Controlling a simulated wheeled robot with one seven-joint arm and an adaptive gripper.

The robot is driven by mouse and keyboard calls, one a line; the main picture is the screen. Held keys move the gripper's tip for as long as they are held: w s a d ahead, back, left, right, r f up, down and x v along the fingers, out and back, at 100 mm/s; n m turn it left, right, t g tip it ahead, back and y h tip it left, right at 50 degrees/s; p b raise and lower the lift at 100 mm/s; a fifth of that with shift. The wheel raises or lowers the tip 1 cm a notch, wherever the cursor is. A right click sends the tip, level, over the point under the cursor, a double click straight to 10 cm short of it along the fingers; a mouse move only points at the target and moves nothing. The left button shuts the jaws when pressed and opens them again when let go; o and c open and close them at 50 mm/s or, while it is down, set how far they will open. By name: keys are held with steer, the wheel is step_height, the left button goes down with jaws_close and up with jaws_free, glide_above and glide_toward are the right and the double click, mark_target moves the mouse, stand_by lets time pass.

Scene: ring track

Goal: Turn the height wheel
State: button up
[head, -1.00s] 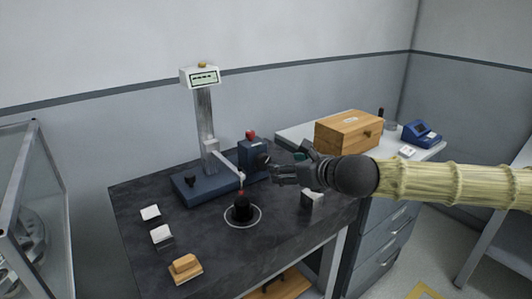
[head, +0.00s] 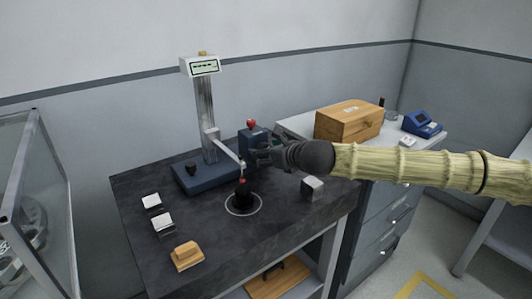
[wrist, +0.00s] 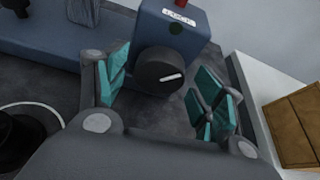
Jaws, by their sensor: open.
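The height wheel, a black knob with a white mark (wrist: 160,72), is on the front of a blue box (wrist: 188,32) with a "LOCK" label. In the head view the box (head: 252,135) has a red knob on top and stands at the back of the dark table; my gripper largely hides the wheel there. My gripper (head: 257,155) is open in front of the box. In the wrist view its teal-padded fingers (wrist: 163,80) are spread to the left and right of the wheel, with gaps on both sides. I cannot tell the remaining depth between them.
A measuring stand (head: 208,115) with a blue base and display stands left of the box. Its arm reaches over a black cylinder (head: 243,194) in a white ring. A grey block (head: 312,188) lies right. A wooden box (head: 348,120) sits on the side cabinet.

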steer(key=shift+a, duration=0.1)
steer(key=c, duration=1)
steer(key=m, duration=0.1)
steer(key=m+g+y, duration=0.1)
steer(key=shift+w+f+m+y, duration=0.1)
steer(key=shift+f+m+y, duration=0.05)
steer(key=shift+m+y, duration=0.15)
steer(key=shift+m+g+y+b, duration=0.4)
steer(key=shift+m+y+b, duration=0.45)
steer(key=shift+m, duration=0.45)
steer(key=o, duration=1)
